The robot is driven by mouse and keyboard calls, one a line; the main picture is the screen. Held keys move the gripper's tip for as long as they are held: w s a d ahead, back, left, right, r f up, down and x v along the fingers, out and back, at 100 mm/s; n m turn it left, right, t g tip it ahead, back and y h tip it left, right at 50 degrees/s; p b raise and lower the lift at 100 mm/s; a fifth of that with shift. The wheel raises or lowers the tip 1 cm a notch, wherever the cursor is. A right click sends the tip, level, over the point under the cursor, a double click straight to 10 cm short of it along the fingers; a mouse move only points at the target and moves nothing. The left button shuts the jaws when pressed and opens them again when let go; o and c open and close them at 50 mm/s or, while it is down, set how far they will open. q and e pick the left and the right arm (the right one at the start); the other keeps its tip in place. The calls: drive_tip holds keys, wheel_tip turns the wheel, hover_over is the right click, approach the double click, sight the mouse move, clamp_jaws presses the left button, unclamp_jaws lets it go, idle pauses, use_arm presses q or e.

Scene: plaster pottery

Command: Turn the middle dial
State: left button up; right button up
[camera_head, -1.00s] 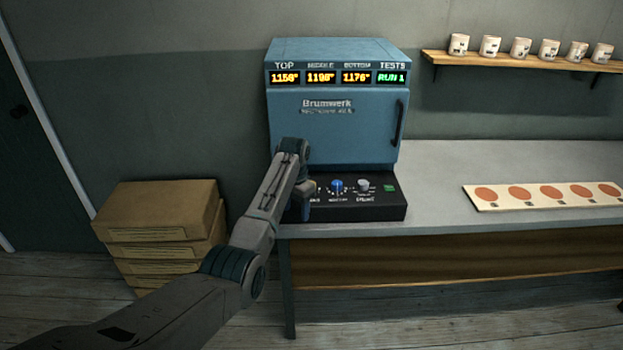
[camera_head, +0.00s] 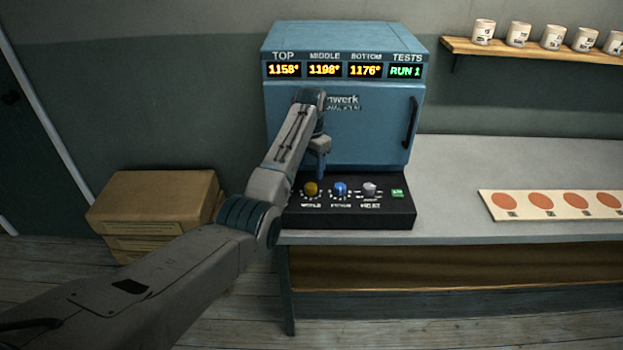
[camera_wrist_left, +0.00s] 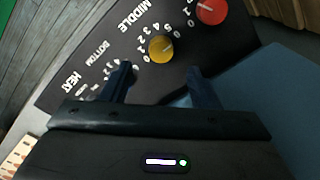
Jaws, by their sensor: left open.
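The middle dial is yellow (camera_head: 311,188) and sits on the black sloped panel (camera_head: 350,221) below the blue kiln. In the left wrist view the yellow dial (camera_wrist_left: 160,49) is by the printed word MIDDLE, and its pointer position is unclear. My left gripper (camera_head: 320,167) is above the panel, close to the yellow dial and apart from it. In the wrist view its two dark fingers (camera_wrist_left: 160,85) are open with nothing between them; the yellow dial shows beyond the gap. A red dial (camera_wrist_left: 210,11) is beside it. My right gripper is not in view.
A blue dial (camera_head: 340,189), a grey dial (camera_head: 369,188) and a green button (camera_head: 397,193) are right of the yellow one. The kiln front (camera_head: 370,130) rises close behind the gripper. A board with orange discs (camera_head: 560,213) lies on the table; cardboard boxes (camera_head: 150,200) are stacked at left.

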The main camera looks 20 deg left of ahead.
sight(311, 186)
use_arm(q)
wheel_tip(311, 186, down, 4)
drive_tip(key=shift+r+p, duration=0.25)
drive_tip(key=shift+p, duration=0.1)
drive_tip(key=f, duration=0.3)
drive_tip(key=shift+w, duration=0.2)
drive_tip(key=shift+s+f, duration=0.1)
drive_tip(key=shift+f, duration=0.15)
drive_tip(key=c, duration=1)
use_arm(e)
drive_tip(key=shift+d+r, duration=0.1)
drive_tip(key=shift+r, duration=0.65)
